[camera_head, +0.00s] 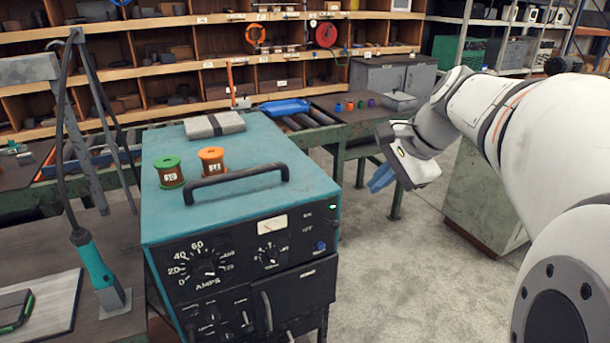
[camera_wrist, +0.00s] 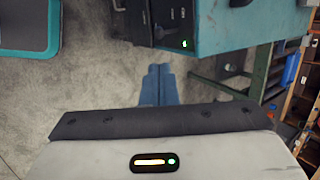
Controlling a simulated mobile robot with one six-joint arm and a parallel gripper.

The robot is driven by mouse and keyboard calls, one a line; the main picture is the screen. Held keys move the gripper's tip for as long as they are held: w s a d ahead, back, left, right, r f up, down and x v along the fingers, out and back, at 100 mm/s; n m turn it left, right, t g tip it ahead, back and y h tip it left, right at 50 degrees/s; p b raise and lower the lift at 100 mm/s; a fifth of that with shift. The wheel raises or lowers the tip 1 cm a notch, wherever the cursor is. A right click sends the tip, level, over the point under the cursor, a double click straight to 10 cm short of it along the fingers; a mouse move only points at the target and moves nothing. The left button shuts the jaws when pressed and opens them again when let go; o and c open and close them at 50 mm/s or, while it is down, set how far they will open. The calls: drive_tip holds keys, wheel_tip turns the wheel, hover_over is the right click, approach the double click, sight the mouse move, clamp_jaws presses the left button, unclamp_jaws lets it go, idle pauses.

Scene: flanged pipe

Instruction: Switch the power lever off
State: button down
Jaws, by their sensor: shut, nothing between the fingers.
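A teal power unit (camera_head: 300,205) with a black front panel stands in the middle of the head view. Its panel carries dials, small switches and a pale upright lever-like handle (camera_head: 266,311) low down. I cannot tell which of these is the power lever. A green light (camera_head: 333,207) glows at the panel's upper right; it also shows in the wrist view (camera_wrist: 184,43). My gripper (camera_head: 380,179) has blue fingers, held together and empty, in the air to the right of the unit. In the wrist view the fingers (camera_wrist: 158,84) point toward the floor beside the panel.
Green and orange spools (camera_head: 169,172) and a black carry handle (camera_head: 237,182) are on the unit's top. A welding torch (camera_head: 94,262) stands on the left bench. A green cabinet (camera_head: 480,200) stands behind my arm. The floor (camera_head: 385,260) right of the unit is clear.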

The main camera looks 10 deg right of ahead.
sight(337, 223)
drive_tip(key=shift+f, duration=0.15)
drive_tip(key=p+x, duration=0.1)
drive_tip(key=x, duration=1.3)
